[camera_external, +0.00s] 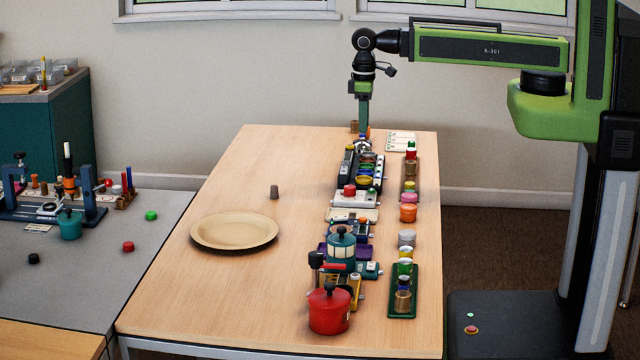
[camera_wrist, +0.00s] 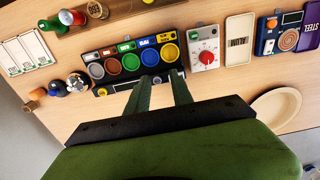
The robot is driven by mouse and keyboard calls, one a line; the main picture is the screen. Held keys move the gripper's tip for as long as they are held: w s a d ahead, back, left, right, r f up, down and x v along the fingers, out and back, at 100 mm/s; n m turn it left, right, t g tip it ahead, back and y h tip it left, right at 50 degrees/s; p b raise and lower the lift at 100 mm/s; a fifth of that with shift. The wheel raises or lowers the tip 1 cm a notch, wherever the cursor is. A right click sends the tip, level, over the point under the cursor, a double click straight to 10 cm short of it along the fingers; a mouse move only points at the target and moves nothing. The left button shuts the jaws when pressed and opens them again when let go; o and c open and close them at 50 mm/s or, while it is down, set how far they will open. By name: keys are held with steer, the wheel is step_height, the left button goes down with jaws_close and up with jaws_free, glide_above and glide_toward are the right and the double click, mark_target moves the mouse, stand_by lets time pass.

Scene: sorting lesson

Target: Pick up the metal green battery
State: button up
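My gripper (camera_external: 363,128) points down over the far end of the wooden table. In the wrist view its two green fingers (camera_wrist: 161,77) stand apart with nothing between them, above a black panel with coloured round wells (camera_wrist: 130,61). A small green-ended cylinder (camera_wrist: 49,24) lies at the upper left of the wrist view, beside a red one. Another green cylinder (camera_external: 404,268) stands in the dark green tray (camera_external: 391,307) at the table's near right. I cannot tell which of these, if either, is the metal green battery.
A row of devices runs along the table, with a white box with a red knob (camera_wrist: 207,58) and a red pot (camera_external: 329,311). A beige plate (camera_external: 235,232) lies left of them. The table's left side is mostly clear. White cards (camera_external: 401,140) lie at the far right.

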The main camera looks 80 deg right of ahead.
steer(key=o, duration=0.5)
